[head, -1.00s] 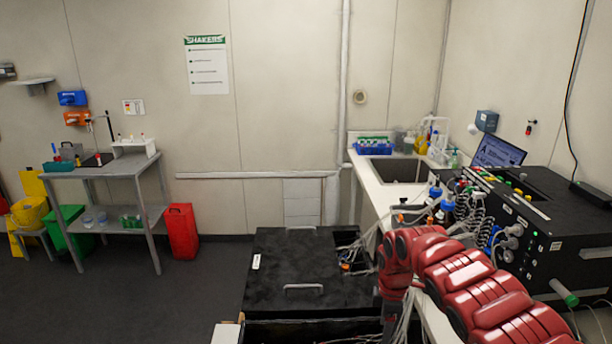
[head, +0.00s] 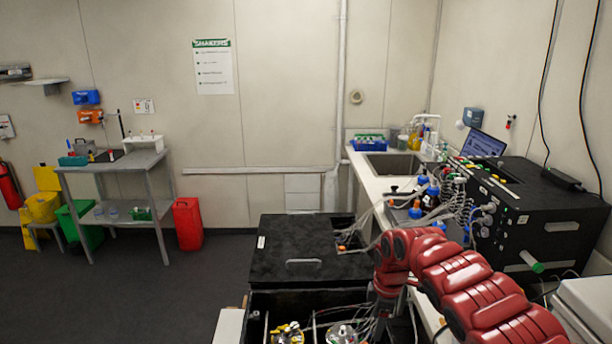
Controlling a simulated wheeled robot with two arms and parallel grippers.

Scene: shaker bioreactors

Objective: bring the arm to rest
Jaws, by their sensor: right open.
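My right arm comes in from the right as a thick red segmented arm and bends downward at its wrist. My right gripper (head: 388,312) hangs below the wrist, dark and partly lost among tubes at the right edge of the open shaker box. It is open, and I see nothing held in it. My left gripper is not in view.
Below me is the black shaker box (head: 300,262) with vessels with yellow and metal tops inside. A bench with a sink (head: 393,165), blue-capped bottles and a black control unit (head: 545,215) lies to the right. Floor on the left is clear up to the grey table (head: 115,162).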

